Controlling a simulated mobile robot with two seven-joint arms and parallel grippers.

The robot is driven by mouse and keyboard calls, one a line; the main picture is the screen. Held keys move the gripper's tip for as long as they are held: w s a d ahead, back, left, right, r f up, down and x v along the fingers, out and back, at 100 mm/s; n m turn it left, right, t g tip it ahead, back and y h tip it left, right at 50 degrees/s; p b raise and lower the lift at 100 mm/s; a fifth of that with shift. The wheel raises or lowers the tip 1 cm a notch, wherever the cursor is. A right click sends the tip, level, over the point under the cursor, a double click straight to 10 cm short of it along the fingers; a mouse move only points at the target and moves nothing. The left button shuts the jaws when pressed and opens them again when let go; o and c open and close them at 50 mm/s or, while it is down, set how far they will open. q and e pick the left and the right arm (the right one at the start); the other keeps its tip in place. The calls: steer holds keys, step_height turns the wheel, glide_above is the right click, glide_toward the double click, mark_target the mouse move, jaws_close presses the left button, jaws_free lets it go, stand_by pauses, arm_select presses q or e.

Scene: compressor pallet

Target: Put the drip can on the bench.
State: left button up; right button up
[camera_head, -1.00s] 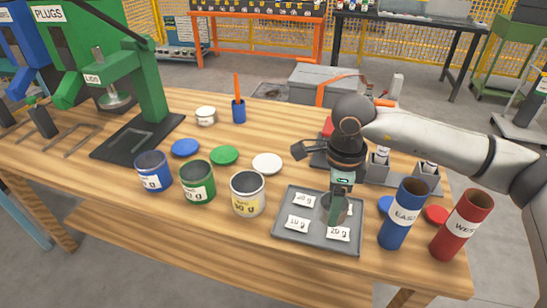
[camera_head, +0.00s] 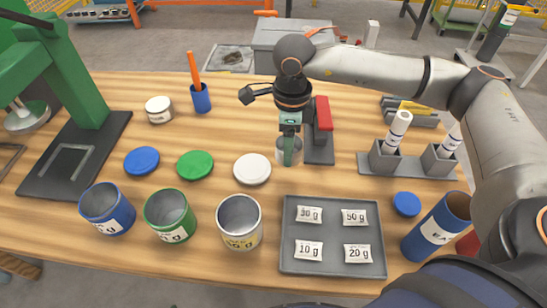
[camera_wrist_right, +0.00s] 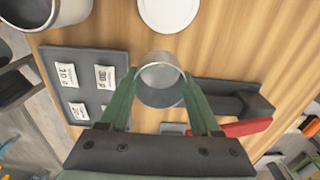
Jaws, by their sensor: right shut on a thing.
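The drip can (camera_head: 281,153) is a small grey metal can, partly hidden behind the fingers of my right gripper (camera_head: 290,150) in the head view. In the right wrist view the drip can (camera_wrist_right: 160,79) is between the two green fingers of the right gripper (camera_wrist_right: 161,92), which is shut on it. It is over the wooden bench (camera_head: 235,112), between the white lid and the red-handled device. I cannot tell whether its base touches the wood. My left gripper is not in view.
A grey tray (camera_head: 333,235) with several labelled packets lies nearer the front. A white lid (camera_head: 252,169) is left of the drip can, a red-handled device (camera_head: 322,122) right. Blue, green and yellow-labelled cans stand front left. Bare wood shows behind the lids.

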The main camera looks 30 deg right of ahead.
mark_target(287, 176)
step_height(287, 176, down, 7)
steer(key=shift+f, duration=0.15)
stand_by(0.4)
steer(key=shift+f, duration=0.2)
steer(key=o, duration=1.3)
steer(key=shift+o, duration=0.2)
steer(key=shift+r, duration=0.15)
